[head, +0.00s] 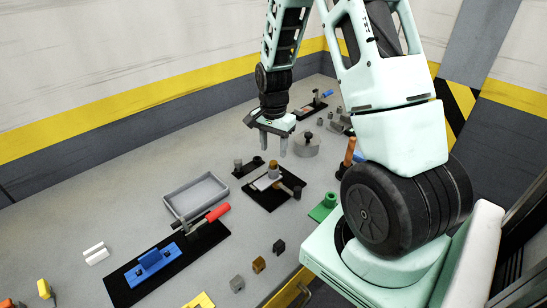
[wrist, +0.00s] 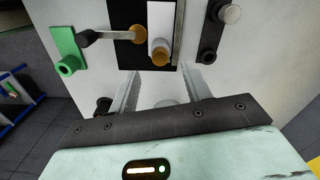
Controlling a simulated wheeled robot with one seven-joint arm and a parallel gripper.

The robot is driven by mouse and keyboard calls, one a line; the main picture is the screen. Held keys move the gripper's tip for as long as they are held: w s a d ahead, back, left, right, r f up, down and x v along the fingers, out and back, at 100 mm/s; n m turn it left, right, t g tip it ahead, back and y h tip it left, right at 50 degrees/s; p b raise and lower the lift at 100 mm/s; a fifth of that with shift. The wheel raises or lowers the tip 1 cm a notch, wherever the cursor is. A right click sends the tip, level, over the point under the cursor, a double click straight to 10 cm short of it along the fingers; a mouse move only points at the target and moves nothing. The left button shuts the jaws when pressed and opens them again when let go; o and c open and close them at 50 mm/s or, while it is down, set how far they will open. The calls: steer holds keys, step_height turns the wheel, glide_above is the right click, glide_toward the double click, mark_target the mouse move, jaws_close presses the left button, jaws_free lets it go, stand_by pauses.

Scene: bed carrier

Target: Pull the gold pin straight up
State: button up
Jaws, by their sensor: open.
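The gold pin (head: 273,165) stands upright on a small black plate (head: 262,197) that also bears a pale strip (head: 262,183). In the wrist view the gold pin (wrist: 160,56) shows its round top, at the end of the white strip (wrist: 160,22). My gripper (head: 272,146) is open and empty, pointing down and appearing above the pin in the head view. In the wrist view my gripper (wrist: 161,88) has its two fingers apart, with the pin beyond the gap between their tips. I see no contact; the exact height gap is hard to judge.
A dark-knobbed lever (head: 293,187) lies beside the pin on the plate. A grey tray (head: 195,194), a red-handled blue clamp (head: 152,262), a green piece (head: 323,207) and a round grey lidded thing (head: 306,146) stand around.

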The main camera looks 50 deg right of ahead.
mark_target(274, 162)
steer(key=shift+f+p, duration=0.35)
steer(key=shift+f, duration=2.35)
steer(key=shift+c, duration=0.2)
jaws_close()
